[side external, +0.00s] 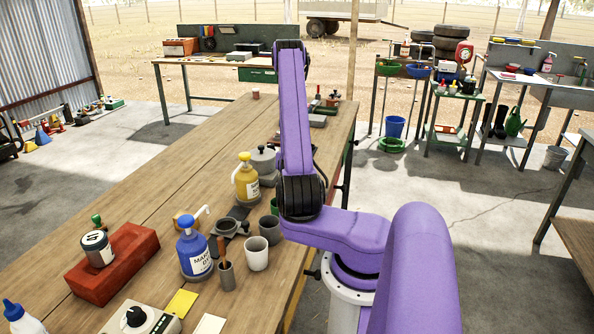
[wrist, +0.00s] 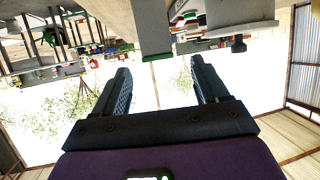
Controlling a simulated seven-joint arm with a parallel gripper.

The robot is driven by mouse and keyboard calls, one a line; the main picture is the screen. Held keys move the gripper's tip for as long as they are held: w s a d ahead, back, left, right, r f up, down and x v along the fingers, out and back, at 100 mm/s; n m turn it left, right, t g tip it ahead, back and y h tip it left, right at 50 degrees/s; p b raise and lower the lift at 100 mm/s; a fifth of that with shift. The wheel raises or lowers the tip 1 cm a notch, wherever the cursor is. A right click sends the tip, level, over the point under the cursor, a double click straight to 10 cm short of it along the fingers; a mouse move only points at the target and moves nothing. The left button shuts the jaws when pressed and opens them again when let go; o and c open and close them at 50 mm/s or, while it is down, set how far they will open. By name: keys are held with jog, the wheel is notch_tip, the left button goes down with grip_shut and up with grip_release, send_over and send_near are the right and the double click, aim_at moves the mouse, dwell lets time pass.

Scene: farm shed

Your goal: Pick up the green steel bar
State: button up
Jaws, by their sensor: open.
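I cannot pick out the green steel bar with certainty in either view. In the wrist view, which is upside down, a grey upright block (wrist: 152,28) with a thin green edge at its end shows beyond the fingertips; I cannot tell what it is. My gripper (wrist: 160,65) is open, its two dark fingers apart, with nothing between them but bright background. In the side view my gripper is hidden behind my purple arm.
The wooden table (side external: 190,165) holds a red block (side external: 115,262), a blue pump bottle (side external: 194,250), a yellow pump bottle (side external: 246,182), a white cup (side external: 257,255) and a pot (side external: 263,160). Small items stand at its far right end. Its far left part is bare.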

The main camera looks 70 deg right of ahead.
jog(key=shift+x, duration=4.25)
jog(key=shift+f, duration=0.1)
jog(key=c, duration=1.2)
